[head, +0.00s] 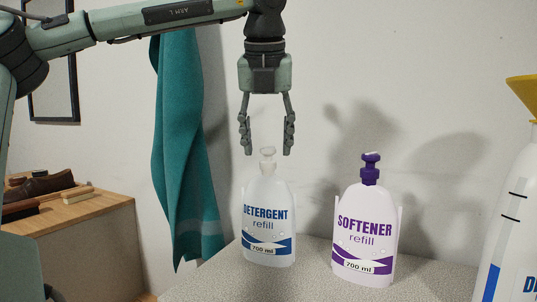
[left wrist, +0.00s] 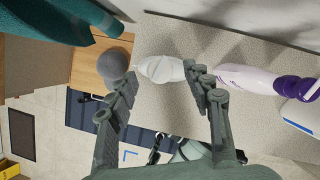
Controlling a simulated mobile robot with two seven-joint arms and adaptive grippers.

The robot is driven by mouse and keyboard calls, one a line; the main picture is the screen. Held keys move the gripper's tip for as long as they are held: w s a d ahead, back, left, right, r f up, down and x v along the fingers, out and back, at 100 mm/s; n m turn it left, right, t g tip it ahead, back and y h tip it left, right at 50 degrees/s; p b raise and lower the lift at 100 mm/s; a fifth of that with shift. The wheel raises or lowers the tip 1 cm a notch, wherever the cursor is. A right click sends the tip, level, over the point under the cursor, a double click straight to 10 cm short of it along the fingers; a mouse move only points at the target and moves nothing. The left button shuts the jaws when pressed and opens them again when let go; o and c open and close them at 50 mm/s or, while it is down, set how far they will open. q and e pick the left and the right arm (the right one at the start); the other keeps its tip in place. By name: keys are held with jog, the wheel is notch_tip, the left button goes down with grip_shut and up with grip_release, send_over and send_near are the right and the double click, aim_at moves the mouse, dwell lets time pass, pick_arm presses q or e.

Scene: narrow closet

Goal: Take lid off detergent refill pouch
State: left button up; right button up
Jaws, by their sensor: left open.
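The detergent refill pouch (head: 268,222) stands upright on the speckled counter, white with blue print. Its pale, whitish lid (head: 267,160) sits on top of the neck. My left gripper (head: 267,150) points straight down above it, open, with its fingertips on either side and just above the lid's level; no contact can be made out. In the left wrist view the white pouch top (left wrist: 162,69) lies between and just beyond the open fingertips (left wrist: 161,75). My right gripper is not in view.
The softener refill pouch (head: 366,236) with a purple lid (head: 370,168) stands close on the right. A large white bottle (head: 508,225) with a yellow funnel (head: 524,92) is at the right edge. A teal towel (head: 185,150) hangs behind left. A wooden cabinet (head: 85,225) holds brushes.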

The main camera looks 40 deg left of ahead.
pick_arm(q)
jog(key=shift+w+a+f, duration=0.15)
jog(key=shift+w+f, duration=0.05)
jog(key=shift+f, duration=0.35)
jog(key=c, duration=0.8)
jog(key=shift+r, duration=0.15)
